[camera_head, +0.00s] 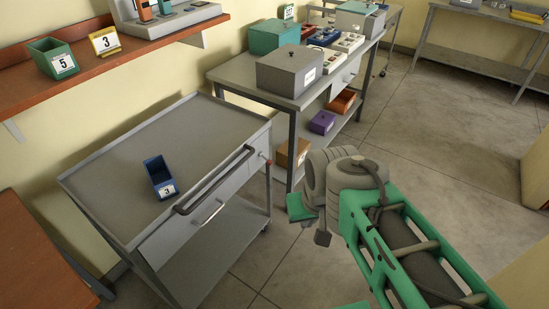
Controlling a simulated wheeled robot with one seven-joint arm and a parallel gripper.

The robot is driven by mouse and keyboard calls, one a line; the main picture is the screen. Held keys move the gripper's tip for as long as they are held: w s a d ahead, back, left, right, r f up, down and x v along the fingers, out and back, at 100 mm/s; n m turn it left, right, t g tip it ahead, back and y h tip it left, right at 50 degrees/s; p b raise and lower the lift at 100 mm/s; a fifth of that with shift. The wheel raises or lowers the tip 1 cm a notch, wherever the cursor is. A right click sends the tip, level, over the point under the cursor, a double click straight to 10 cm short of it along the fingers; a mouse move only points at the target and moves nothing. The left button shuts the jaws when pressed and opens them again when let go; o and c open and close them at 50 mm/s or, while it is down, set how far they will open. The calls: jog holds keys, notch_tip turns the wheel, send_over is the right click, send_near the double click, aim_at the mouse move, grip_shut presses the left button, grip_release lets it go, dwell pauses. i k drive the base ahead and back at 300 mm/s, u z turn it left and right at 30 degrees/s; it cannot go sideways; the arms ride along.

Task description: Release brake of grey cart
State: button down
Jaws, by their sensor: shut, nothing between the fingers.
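The grey cart (110,190) stands against the wall at left centre, with a flat top, a dark push handle (215,180) along its front edge, a drawer and a lower shelf. A small red part (267,160) shows at its right front corner, near the handle's end; I cannot tell whether it is the brake. A caster shows at the foot of the right front leg. My gripper (322,238) is to the right of the cart, apart from it, pointing down over the floor. It is shut and empty, partly hidden by my arm.
A blue bin marked 3 (158,174) sits on the cart top. A grey workbench (235,76) with boxes stands just behind the cart. A wooden shelf (90,75) hangs above at left. A brown table (35,260) is at lower left. Floor (440,130) at right is clear.

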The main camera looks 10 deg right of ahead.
aim_at(269, 162)
jog(key=z, duration=1.35)
jog(key=i, duration=2.5)
jog(key=u, duration=4.6)
